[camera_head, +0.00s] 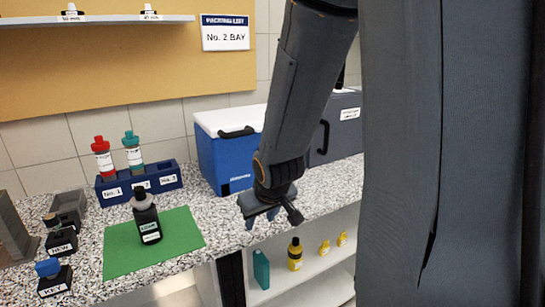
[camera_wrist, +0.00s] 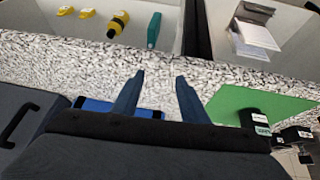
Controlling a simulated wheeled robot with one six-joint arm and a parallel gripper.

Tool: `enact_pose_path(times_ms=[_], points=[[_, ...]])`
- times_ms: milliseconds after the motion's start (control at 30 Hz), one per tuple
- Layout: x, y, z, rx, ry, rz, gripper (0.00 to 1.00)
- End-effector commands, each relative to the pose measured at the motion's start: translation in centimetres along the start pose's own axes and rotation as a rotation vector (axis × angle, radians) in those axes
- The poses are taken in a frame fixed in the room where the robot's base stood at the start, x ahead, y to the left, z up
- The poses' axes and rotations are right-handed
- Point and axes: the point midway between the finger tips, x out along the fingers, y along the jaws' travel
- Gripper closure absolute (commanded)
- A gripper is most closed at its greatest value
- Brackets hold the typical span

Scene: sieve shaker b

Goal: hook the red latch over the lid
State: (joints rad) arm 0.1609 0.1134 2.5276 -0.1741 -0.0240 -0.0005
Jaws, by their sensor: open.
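No red latch shows in either view. A blue cooler box (camera_head: 228,160) with a white lid (camera_head: 228,120) and a black handle stands on the counter, partly behind my arm in the head view. I cannot tell whether this is the task's lid. A dark grey unit (camera_head: 338,120) with a black handle is to its right, partly hidden by my arm; it also shows at the left of the wrist view (camera_wrist: 22,112). My gripper (camera_head: 267,218) points down by the counter's front, in front of the cooler. Its fingers (camera_wrist: 157,78) are apart with nothing between them.
The speckled counter (camera_head: 222,233) holds a green mat (camera_head: 185,240) with a dark bottle (camera_head: 146,218). A blue rack (camera_head: 110,188) holds red and teal bottles. Yellow bottles (camera_head: 295,253) and a teal one (camera_head: 261,270) stand on the shelf below.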

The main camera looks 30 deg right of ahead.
Motion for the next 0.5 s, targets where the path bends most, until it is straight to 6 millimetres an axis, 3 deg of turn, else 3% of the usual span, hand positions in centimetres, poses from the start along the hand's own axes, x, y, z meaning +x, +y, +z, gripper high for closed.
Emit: enact_pose_path(times_ms=[33, 200, 333, 500], points=[[1.8, 2.0, -1.7, 0.001, 0.086, 0.019, 0.60], [3.8, 7.2, -7.8, -0.037, 0.404, 0.053, 0.60], [3.6, 10.3, -11.1, -0.070, 0.637, 0.057, 0.60], [2.0, 12.9, -13.3, -0.103, 0.882, 0.044, 0.60]])
